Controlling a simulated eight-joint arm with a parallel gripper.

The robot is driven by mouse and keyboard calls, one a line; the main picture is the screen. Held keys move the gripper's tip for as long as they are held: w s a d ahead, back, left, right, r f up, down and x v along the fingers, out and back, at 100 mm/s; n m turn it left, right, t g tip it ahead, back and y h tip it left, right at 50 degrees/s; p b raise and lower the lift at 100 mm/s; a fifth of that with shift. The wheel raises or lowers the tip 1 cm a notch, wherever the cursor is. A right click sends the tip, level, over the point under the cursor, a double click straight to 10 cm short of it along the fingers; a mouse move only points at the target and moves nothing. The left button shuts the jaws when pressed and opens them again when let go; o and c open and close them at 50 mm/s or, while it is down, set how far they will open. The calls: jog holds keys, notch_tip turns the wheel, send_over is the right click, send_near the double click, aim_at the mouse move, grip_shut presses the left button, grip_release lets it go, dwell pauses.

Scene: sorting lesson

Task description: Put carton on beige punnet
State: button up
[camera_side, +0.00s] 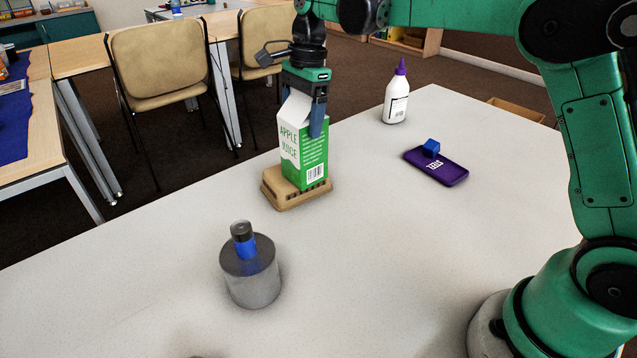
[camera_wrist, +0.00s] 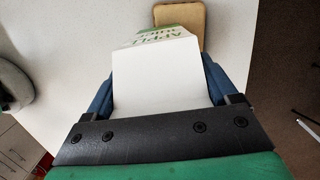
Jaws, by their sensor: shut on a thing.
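The carton (camera_side: 302,152) is a green and white apple juice box, upright in the side view. Its lower end is at the beige punnet (camera_side: 296,197), a low tan tray on the table; whether it rests on it or hovers just above I cannot tell. My gripper (camera_side: 305,112) is shut on the carton's top from above. In the wrist view the carton (camera_wrist: 160,75) fills the space between the blue fingers, and part of the punnet (camera_wrist: 187,15) shows beyond it.
A grey cylinder (camera_side: 252,285) with a small blue, black-topped item (camera_side: 244,242) on it stands nearer the camera. The table (camera_side: 370,240) between is clear.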

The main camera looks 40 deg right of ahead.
jog(key=o, duration=1.4)
jog(key=shift+f, duration=0.1)
jog(key=r, duration=0.4)
jog(key=d+r, duration=0.1)
jog(key=r, duration=0.2)
jog(key=shift+r, duration=0.1)
jog(key=shift+s+d+r, duration=0.1)
jog(key=shift+s+r, duration=0.05)
jog(key=shift+r, duration=0.25)
jog(key=s+f+n+t, duration=0.2)
jog(key=s+f+n, duration=0.1)
jog(key=s+n, duration=0.2)
jog(key=s+f+n+t+h, duration=0.1)
jog(key=s+f+n+t, duration=0.1)
jog(key=s+n, duration=0.3)
jog(key=s+d+f+n+t, duration=0.1)
jog(key=s+f+n+t, duration=0.2)
jog(key=s+n, duration=0.3)
jog(key=shift+f+n+h, duration=0.4)
jog(key=shift+f+n, duration=0.05)
jog(key=shift+n, duration=0.55)
